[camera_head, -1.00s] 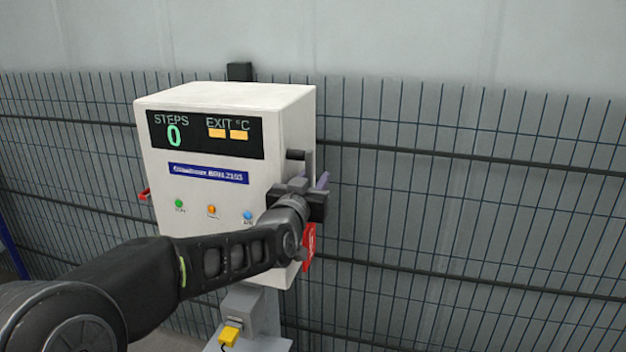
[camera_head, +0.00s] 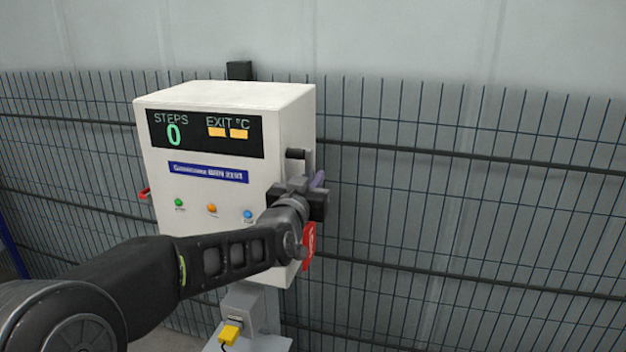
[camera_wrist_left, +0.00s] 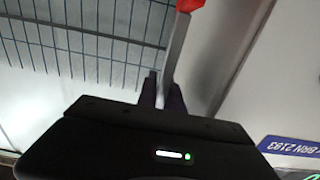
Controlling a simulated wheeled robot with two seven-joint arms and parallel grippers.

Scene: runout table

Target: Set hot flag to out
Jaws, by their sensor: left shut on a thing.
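The control box (camera_head: 222,240) is white, with a display and coloured buttons on its front. The hot flag (camera_head: 309,245) is a red plate with a white mark, low on the box's right side, partly hidden by my wrist. In the left wrist view, which is upside down, its red end (camera_wrist_left: 189,4) sits on a grey bar. My left gripper (camera_head: 318,182) is at the box's right side, above the red plate. In the wrist view its dark fingers (camera_wrist_left: 163,95) are shut on the grey bar of the hot flag. My right gripper is not in view.
A dark handle (camera_head: 299,155) sticks out of the box's right side just above my gripper. A wire mesh fence (camera_head: 450,200) stands behind the box. A red part (camera_head: 144,194) shows at its left side. Space right of the box is clear.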

